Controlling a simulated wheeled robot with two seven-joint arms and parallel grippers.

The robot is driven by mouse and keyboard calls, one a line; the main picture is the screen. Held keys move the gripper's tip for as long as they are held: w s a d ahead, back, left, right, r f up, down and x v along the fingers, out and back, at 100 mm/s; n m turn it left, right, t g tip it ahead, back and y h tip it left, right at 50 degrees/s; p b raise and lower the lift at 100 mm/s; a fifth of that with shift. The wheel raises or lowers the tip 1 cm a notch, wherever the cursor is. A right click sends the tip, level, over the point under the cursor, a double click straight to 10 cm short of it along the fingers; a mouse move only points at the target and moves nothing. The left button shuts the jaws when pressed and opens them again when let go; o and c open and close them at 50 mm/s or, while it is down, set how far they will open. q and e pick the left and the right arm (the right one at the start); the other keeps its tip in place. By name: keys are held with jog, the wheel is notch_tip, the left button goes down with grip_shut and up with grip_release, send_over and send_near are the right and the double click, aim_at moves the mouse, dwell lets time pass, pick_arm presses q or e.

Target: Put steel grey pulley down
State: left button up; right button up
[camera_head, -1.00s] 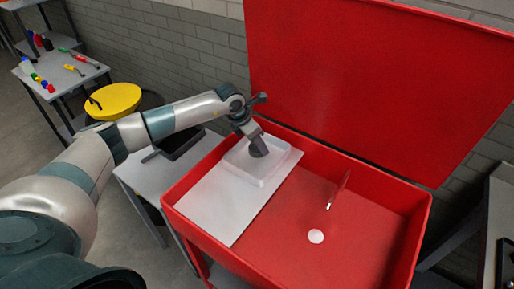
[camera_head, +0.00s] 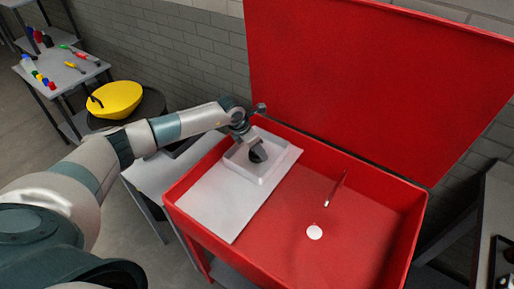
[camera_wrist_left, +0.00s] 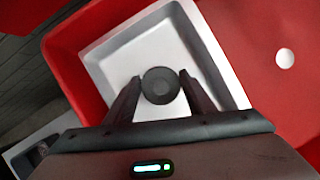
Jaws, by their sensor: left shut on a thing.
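The steel grey pulley (camera_wrist_left: 160,86) is a dark round disc between the two fingers of my left gripper (camera_wrist_left: 160,92) in the left wrist view. My left gripper is shut on it. In the head view the gripper (camera_head: 257,152) points down into a white tray (camera_head: 243,170), and the pulley is hard to tell apart from the fingers. The tray also shows below the pulley in the left wrist view (camera_wrist_left: 105,68). I cannot tell whether the pulley touches the tray floor. My right gripper is in neither view.
The tray stands on a white board (camera_head: 215,211) inside a red basin (camera_head: 290,240) with a raised red lid (camera_head: 370,80). The basin's right part is mostly clear, with a thin upright rod (camera_head: 336,188) and a white disc (camera_head: 314,232). A yellow bowl (camera_head: 118,98) stands outside, left.

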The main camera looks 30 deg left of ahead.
pick_arm(q)
jog(key=shift+f, duration=0.1)
jog(key=o, duration=1.3)
jog(key=shift+o, duration=0.4)
jog(key=shift+r, duration=0.2)
